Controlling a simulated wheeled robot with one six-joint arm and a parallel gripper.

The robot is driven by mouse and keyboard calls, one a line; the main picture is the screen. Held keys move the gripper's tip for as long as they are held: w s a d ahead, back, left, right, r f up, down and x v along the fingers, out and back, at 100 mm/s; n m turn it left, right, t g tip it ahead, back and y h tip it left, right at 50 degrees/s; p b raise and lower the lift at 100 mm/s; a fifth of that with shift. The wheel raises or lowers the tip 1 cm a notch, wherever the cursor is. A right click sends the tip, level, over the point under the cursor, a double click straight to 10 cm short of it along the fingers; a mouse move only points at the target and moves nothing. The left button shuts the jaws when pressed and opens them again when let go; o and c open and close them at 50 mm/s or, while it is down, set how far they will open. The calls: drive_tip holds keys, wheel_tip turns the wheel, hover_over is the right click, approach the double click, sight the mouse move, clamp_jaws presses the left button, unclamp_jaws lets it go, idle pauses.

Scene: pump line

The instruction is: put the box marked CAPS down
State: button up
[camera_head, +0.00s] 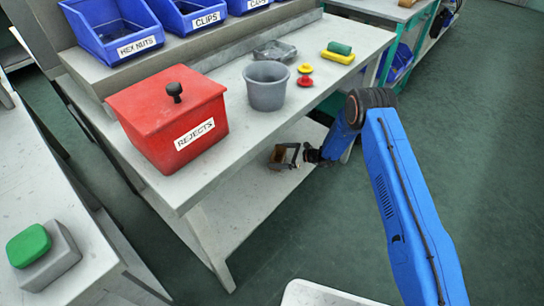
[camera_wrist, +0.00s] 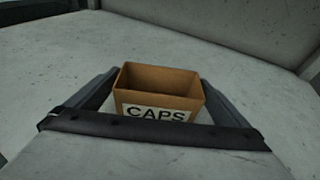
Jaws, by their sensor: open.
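The box marked CAPS (camera_wrist: 158,95) is a small open-topped brown carton with a white label, upright on a grey surface in the wrist view. In the head view it shows small and partly hidden (camera_head: 289,154) at the lower shelf of the bench. Its visible inside looks empty. My gripper (camera_wrist: 160,88) is open, with one dark finger on each side of the box. In the head view my gripper (camera_head: 286,158) reaches in under the bench top. I cannot tell whether a finger touches the box.
The lower shelf (camera_head: 245,205) is clear in front of the box. Blue bins (camera_head: 115,30) line the back.

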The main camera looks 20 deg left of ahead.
drive_tip(key=v, duration=0.8)
drive_tip(key=shift+d+r, duration=0.1)
drive_tip(key=shift+d, duration=0.1)
drive_tip(key=shift+r, duration=0.2)
drive_tip(key=s+d+r+n+g+h, duration=0.1)
drive_tip(key=s+d+r+n+h, duration=0.3)
drive_tip(key=r, duration=0.9)
drive_tip(key=s+d+r+n+y, duration=0.1)
drive_tip(key=s+d+r+n, duration=0.3)
drive_tip(key=d+r, duration=0.6)
drive_tip(key=s+d+r+n+g+h, duration=0.1)
drive_tip(key=s+d+r+n+h, duration=0.35)
drive_tip(key=r, duration=1.05)
drive_tip(key=s+d+r+n+t+h, duration=0.1)
drive_tip(key=s+d+r, duration=0.45)
drive_tip(key=s, duration=0.25)
drive_tip(key=s+d+r+n+t, duration=0.1)
drive_tip(key=s+d+r, duration=0.3)
drive_tip(key=s+d, duration=0.35)
drive_tip(key=s+d+r+n+t+h, duration=0.2)
drive_tip(key=s+d+t+h, duration=0.3)
drive_tip(key=s+d, duration=1.1)
drive_tip(key=s+n+h, duration=0.1)
drive_tip(key=s, duration=0.2)
drive_tip(key=shift+s, duration=0.4)
